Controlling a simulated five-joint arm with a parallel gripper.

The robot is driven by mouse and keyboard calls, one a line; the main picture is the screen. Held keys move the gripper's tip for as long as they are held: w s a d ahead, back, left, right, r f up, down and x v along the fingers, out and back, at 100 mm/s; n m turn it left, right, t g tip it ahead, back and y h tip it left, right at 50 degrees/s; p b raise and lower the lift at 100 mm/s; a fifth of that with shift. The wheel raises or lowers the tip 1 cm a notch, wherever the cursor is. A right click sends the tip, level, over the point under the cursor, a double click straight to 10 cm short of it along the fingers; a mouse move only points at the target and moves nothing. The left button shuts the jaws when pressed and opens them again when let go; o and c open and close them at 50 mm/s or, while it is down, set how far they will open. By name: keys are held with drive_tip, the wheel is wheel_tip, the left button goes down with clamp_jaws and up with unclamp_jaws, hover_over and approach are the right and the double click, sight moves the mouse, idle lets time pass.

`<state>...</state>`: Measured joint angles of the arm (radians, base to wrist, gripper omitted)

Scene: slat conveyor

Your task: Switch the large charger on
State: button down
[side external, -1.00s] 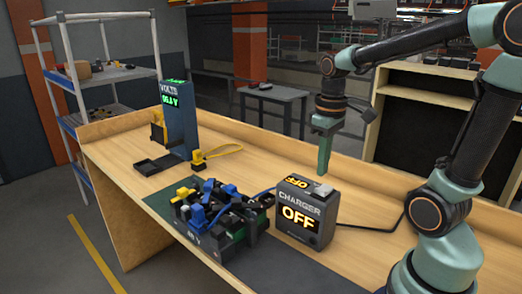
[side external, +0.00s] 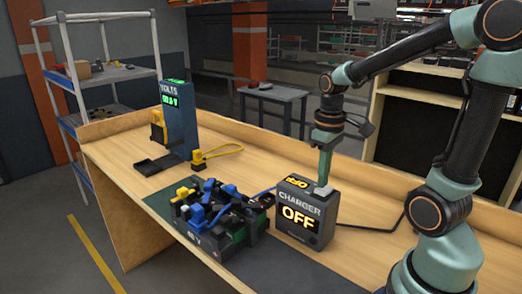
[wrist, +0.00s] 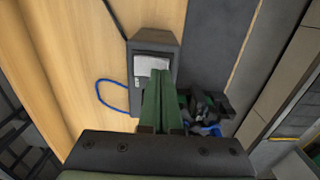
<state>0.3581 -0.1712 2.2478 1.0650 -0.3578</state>
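The large charger (side external: 292,232) is a dark grey box on the bench, marked CHARGER. Its front display and the small display on its top both read OFF in orange. A pale plate (wrist: 151,66) shows on its top in the wrist view. My gripper (side external: 323,184) points straight down with its tips at the pale plate on the charger's top right; I cannot tell if they touch it. In the wrist view, the green fingers (wrist: 157,78) lie side by side with only a thin line between them, shut and empty. They hide part of the charger.
A battery pack (side external: 215,235) with blue and yellow connectors stands left of the charger. A voltmeter post (side external: 181,125) with a green display and a yellow plug (side external: 198,158) stand behind it. A black cable runs right from the charger. Bare wood lies behind it.

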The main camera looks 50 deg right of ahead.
drive_tip(key=shift+f, duration=0.55)
idle(0.4)
drive_tip(key=shift+r, duration=2.25)
drive_tip(key=shift+a, duration=0.1)
